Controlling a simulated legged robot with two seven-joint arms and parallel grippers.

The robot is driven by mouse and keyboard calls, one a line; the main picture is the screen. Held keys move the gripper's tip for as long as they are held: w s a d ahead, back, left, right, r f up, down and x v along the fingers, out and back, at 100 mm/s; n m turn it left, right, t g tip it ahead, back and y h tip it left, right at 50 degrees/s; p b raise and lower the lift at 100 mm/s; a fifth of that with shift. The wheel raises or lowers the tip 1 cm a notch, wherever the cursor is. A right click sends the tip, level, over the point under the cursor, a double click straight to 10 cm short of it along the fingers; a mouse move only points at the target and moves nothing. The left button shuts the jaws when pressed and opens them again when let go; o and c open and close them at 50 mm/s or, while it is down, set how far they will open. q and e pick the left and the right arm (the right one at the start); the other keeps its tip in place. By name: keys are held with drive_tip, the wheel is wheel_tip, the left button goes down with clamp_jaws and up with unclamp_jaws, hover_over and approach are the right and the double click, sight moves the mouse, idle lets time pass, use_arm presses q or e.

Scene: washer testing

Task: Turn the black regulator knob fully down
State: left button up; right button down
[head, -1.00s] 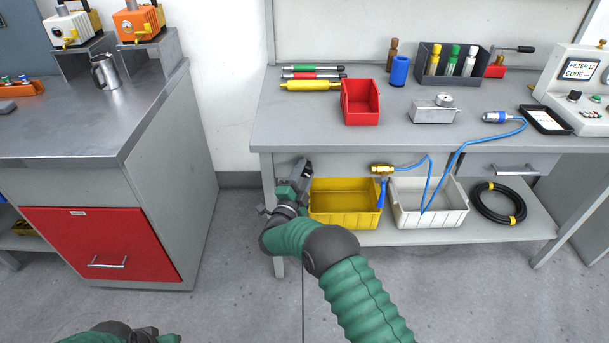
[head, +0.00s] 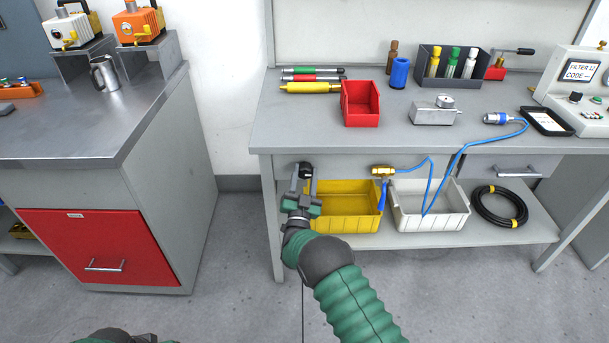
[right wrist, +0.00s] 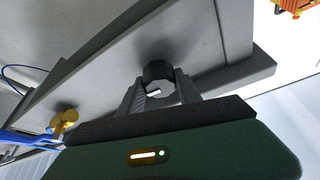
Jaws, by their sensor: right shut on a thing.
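The black regulator knob (head: 306,168) sits under the front edge of the right bench, above the left side of the yellow bin. In the right wrist view the knob (right wrist: 157,71) is a dark faceted shape with a short white mark (right wrist: 153,92) low on its face. My right gripper (head: 304,180) reaches up to it from below. In the right wrist view its two fingers (right wrist: 160,86) stand on either side of the knob, closed on it. My left arm's end (head: 125,337) is cut off at the bottom left, so its jaws cannot be judged.
A yellow bin (head: 345,222) and a white bin (head: 432,220) stand on the lower shelf just right of my right gripper. A brass fitting (head: 383,170) with a blue hose hangs nearby. The floor between the benches is clear.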

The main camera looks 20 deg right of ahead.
drive_tip(key=shift+a+f+n+y, duration=0.1)
drive_tip(key=shift+f+n+y, duration=0.25)
drive_tip(key=shift+n, duration=0.25)
drive_tip(key=c, duration=0.9)
unclamp_jaws()
drive_tip(key=shift+o, duration=0.3)
drive_tip(key=shift+r, duration=0.15)
drive_tip(key=shift+t, duration=0.3)
drive_tip(key=shift+s+a, duration=0.1)
drive_tip(key=shift+s, duration=0.25)
drive_tip(key=p+v, duration=0.3)
drive_tip(key=v, duration=1.3)
drive_tip(key=shift+p, duration=0.3)
